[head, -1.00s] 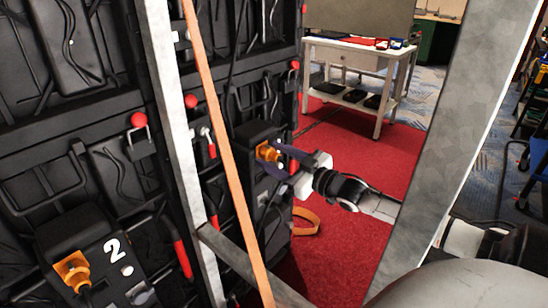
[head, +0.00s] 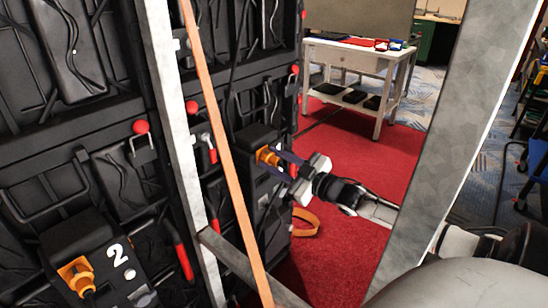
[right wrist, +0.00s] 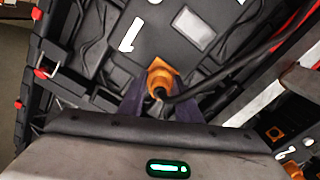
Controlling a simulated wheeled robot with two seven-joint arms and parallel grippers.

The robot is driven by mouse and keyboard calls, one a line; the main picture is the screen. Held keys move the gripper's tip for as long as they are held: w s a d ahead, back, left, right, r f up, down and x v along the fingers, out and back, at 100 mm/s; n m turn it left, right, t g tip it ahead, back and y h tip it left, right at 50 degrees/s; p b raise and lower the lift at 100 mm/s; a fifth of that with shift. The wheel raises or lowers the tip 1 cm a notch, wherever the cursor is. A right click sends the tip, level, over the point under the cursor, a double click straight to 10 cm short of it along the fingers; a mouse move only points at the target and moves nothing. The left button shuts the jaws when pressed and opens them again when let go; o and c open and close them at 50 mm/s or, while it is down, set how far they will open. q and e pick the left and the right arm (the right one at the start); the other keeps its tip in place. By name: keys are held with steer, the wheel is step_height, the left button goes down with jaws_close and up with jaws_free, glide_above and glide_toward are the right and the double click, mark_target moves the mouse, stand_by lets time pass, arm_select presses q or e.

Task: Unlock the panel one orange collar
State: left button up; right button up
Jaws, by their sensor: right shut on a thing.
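The panel one orange collar (head: 267,156) sits on a black box on the panel's back, in the middle of the head view. In the right wrist view the collar (right wrist: 161,76) lies below a white "1", with a black cable running from it to the right. My right gripper (head: 281,163) has its dark purple fingers on either side of the collar and is shut on it. The fingers hide part of the collar's sides. My left gripper is not in view.
Panel two's box carries another orange collar (head: 77,276) at lower left. A grey upright post (head: 180,150) and an orange strap (head: 222,140) stand in front of the panels. A wide grey post (head: 440,150) stands at right. A white table (head: 345,58) is behind on red carpet.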

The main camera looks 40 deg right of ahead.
steer(key=shift+r+n+p, duration=0.1)
steer(key=shift+n+p, duration=0.3)
steer(key=shift+n, duration=0.5)
steer(key=shift+n+p, duration=0.4)
steer(key=shift+n, duration=1.8)
steer(key=shift+o, duration=0.2)
steer(key=o, duration=1)
steer(key=shift+o, duration=0.2)
steer(key=shift+s+p, duration=0.1)
steer(key=shift+p, duration=0.2)
